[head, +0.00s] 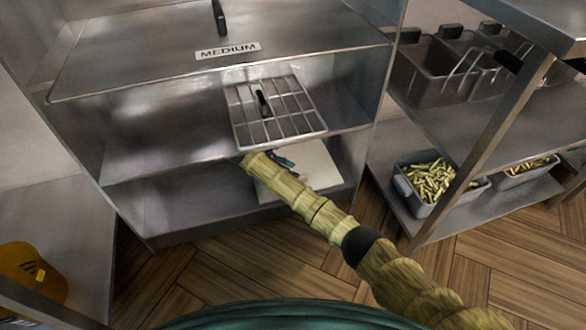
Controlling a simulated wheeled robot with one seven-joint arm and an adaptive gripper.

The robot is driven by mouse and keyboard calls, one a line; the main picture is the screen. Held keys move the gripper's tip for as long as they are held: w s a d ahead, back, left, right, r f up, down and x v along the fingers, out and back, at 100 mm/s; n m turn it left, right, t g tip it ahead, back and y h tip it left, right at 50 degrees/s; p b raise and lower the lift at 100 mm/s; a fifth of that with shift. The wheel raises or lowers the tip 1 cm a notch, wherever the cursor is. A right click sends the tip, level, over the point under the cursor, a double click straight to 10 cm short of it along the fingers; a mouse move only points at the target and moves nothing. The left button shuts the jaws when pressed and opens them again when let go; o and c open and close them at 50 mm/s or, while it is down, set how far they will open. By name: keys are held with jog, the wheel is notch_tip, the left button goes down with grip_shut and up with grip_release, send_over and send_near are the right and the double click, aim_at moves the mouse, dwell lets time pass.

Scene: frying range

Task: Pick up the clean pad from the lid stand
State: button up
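A white flat square sheet (317,168), which looks like the clean pad, lies in the lower bay of the steel cabinet. My arm reaches across its left part and hides some of it. A dark and teal piece of my gripper (283,161) shows past the arm's end, over the sheet's far left part. The fingers are too small and hidden to tell whether they are open or touching the sheet. I cannot make out with certainty which part is the lid stand.
A wire rack (275,110) with a black handle juts from the shelf just above my gripper. A steel lid marked MEDIUM (228,51) is higher up. Grey tubs of fries (429,182) stand at right, below fryer baskets (437,73). A yellow bucket (33,272) is at lower left.

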jog(key=shift+b+x, duration=0.95)
jog(key=shift+x, duration=0.2)
jog(key=b+x, duration=0.2)
jog(key=shift+d+f, duration=0.15)
jog(key=shift+f, duration=0.1)
grip_shut()
